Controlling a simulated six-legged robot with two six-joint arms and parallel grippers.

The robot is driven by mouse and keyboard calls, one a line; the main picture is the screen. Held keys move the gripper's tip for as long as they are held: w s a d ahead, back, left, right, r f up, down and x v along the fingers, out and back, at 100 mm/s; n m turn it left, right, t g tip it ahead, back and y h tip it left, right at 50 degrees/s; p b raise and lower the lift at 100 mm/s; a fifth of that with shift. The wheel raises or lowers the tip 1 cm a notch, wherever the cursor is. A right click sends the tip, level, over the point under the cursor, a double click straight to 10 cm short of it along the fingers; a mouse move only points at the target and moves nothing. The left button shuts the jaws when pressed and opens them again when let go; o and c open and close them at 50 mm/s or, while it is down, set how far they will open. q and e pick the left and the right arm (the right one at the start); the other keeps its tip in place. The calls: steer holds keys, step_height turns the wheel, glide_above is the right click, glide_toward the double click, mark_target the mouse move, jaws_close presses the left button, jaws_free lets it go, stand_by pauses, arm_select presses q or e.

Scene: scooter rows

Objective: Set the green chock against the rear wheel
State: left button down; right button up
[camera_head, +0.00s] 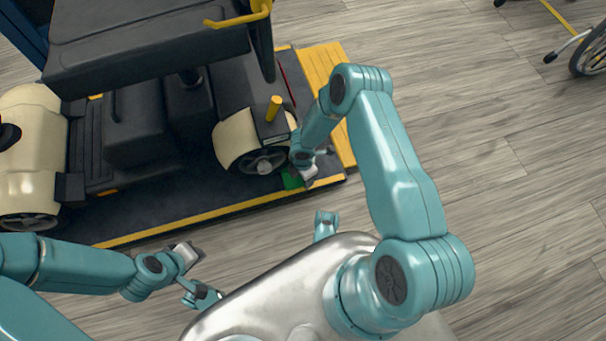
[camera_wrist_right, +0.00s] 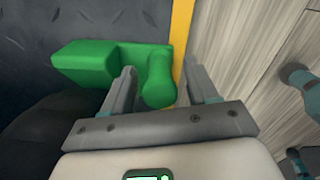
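The green chock (camera_wrist_right: 85,62) lies on the dark platform, a block with a rounded handle (camera_wrist_right: 158,82). In the head view the chock (camera_head: 292,178) is partly hidden by my right gripper (camera_head: 309,178), beside the scooter's rear wheel (camera_head: 264,162). In the right wrist view my right gripper (camera_wrist_right: 165,88) is open, its fingers on either side of the handle. A gap shows between the handle and the right-hand finger. Whether the chock touches the wheel I cannot tell. My left gripper (camera_head: 193,258) is away from the platform at lower left; its opening is unclear.
The scooter (camera_head: 140,130) stands on a dark platform with a yellow edge (camera_head: 230,212). A yellow ribbed ramp (camera_head: 322,66) is at the platform's right end. A wheelchair wheel (camera_head: 592,52) shows at the upper right. The wooden floor (camera_head: 500,170) on the right is clear.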

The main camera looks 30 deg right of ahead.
arm_select(q)
steer(key=s+r+g+p, duration=0.1)
steer(key=s+r+p, duration=0.3)
steer(key=r+p, duration=0.3)
steer(key=shift+d+r+g+p, duration=0.25)
steer(key=shift+d+g+p, duration=0.1)
steer(key=shift+d, duration=0.1)
arm_select(e)
step_height(320, 180, up, 16)
steer(key=shift+r, duration=0.2)
